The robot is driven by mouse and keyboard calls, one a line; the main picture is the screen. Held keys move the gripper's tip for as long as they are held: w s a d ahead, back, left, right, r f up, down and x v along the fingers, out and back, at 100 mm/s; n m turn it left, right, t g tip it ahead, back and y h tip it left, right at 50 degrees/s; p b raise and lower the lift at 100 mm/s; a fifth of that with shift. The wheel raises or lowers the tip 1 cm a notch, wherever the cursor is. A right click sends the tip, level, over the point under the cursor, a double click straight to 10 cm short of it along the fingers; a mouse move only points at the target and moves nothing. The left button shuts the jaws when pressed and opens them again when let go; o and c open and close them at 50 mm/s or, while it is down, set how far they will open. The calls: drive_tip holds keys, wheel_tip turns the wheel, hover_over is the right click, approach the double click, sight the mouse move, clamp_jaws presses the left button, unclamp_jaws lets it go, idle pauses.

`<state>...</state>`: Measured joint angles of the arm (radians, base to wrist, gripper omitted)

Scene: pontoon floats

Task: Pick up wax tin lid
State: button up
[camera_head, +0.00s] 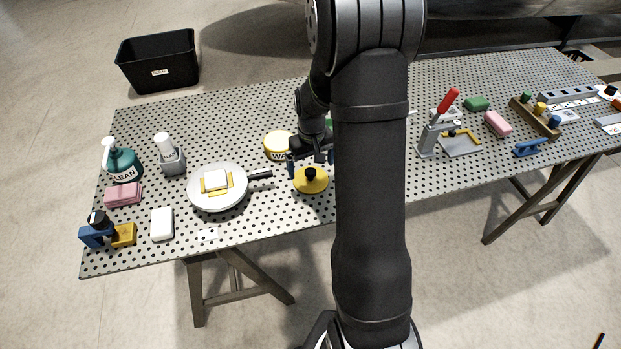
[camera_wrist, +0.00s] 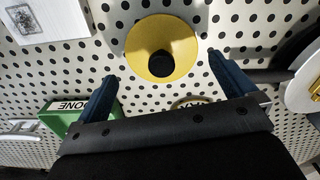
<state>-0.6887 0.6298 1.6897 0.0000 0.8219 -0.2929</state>
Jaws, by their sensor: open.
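The wax tin lid (camera_head: 311,182) is a yellow disc with a black knob, lying flat on the perforated table. It also shows at the top middle of the wrist view (camera_wrist: 180,34). The yellow wax tin (camera_head: 275,150) stands just behind and left of it. In the wrist view the tin is mostly hidden behind my gripper. My gripper (camera_head: 311,161) is open and empty, above the lid and pointing down. In the wrist view my blue fingers (camera_wrist: 162,66) are on either side of the knob, with a gap to it.
A pan (camera_head: 218,202) holding a sponge-like block lies to the left, its handle (camera_head: 260,175) reaching close to the lid. A green box marked DONE (camera_wrist: 76,117) is beside my gripper. A red-handled clamp (camera_head: 430,138) stands farther right. Bare table lies in front of the lid.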

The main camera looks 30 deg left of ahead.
sight(311, 171)
wheel_tip(311, 171, down, 4)
drive_tip(key=shift+a+f, duration=0.1)
drive_tip(key=shift+f, duration=0.15)
drive_tip(key=c, duration=0.6)
drive_tip(key=shift+c, duration=0.2)
